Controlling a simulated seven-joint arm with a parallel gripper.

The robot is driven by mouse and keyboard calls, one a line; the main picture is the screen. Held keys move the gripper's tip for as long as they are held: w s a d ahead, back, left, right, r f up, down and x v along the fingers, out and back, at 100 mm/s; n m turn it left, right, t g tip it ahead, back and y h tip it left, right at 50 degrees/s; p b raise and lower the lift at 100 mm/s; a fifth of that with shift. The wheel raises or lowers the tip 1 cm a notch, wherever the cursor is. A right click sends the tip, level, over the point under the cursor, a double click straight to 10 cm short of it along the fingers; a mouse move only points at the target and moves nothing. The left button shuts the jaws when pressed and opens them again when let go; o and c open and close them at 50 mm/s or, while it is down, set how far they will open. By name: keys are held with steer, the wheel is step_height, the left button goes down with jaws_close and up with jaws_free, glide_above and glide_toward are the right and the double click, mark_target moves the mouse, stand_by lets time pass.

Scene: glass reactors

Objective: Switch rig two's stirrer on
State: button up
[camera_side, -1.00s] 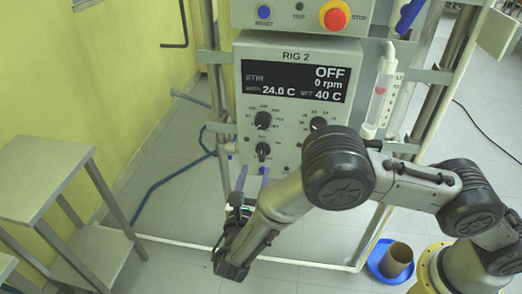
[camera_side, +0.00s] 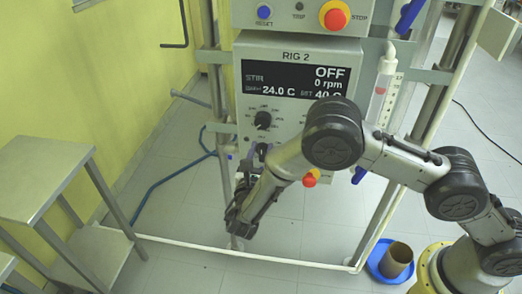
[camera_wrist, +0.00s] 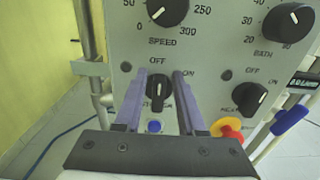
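The rig two panel (camera_side: 290,125) reads RIG 2, STIR OFF and 0 rpm on its display (camera_side: 290,76). In the wrist view, a black OFF/ON knob (camera_wrist: 158,92) stands upright below the SPEED knob (camera_wrist: 167,9); its lower label is mostly hidden. My gripper (camera_wrist: 158,78) is open, with one purple finger on each side of this knob. I cannot tell whether either finger touches it. In the side view, my gripper (camera_side: 257,150) is at the lower left of the panel, and the knob is mostly hidden behind it.
A second OFF/ON knob (camera_wrist: 250,98) and the BATH knob (camera_wrist: 287,22) are to the right. A red-and-yellow knob (camera_wrist: 227,128) and a blue button (camera_wrist: 155,126) are below. A glass tube (camera_side: 380,95) hangs right of the panel. A steel stand (camera_side: 45,175) is at left.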

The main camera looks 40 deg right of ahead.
jaws_close()
steer(key=shift+f, duration=0.1)
steer(key=shift+s+d+f+m, duration=0.2)
steer(key=shift+s+f+m, duration=0.05)
steer(key=shift+m, duration=1.7)
steer(key=shift+s+d+f+m, duration=0.2)
steer(key=shift+s+d+m, duration=0.1)
steer(key=shift+m, duration=1.6)
steer(key=shift+s+d+f+m, duration=0.15)
steer(key=shift+s+f+m, duration=0.1)
steer(key=shift+m, duration=1.7)
